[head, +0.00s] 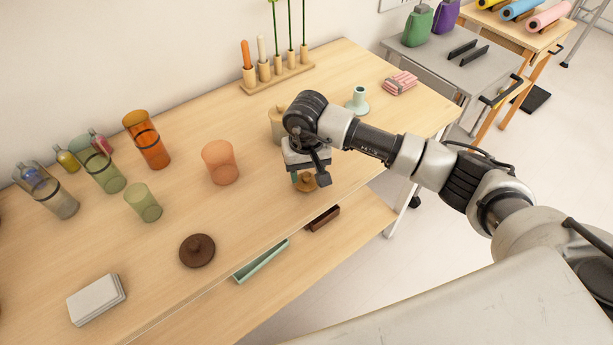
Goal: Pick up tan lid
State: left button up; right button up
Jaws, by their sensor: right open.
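A tan canister (277,125) stands just behind the gripper, partly covered by my arm. My left gripper is not in view.
A dark brown lid (197,250) and an orange cup (220,163) stand to the left. A pale green holder (358,101) and folded striped cloth (400,83) lie to the right. Trays sit on the lower shelf (345,235). The table between cup and gripper is clear.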

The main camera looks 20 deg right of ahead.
jog(key=shift+f, duration=0.3)
grip_shut()
jog(key=shift+r, duration=0.1)
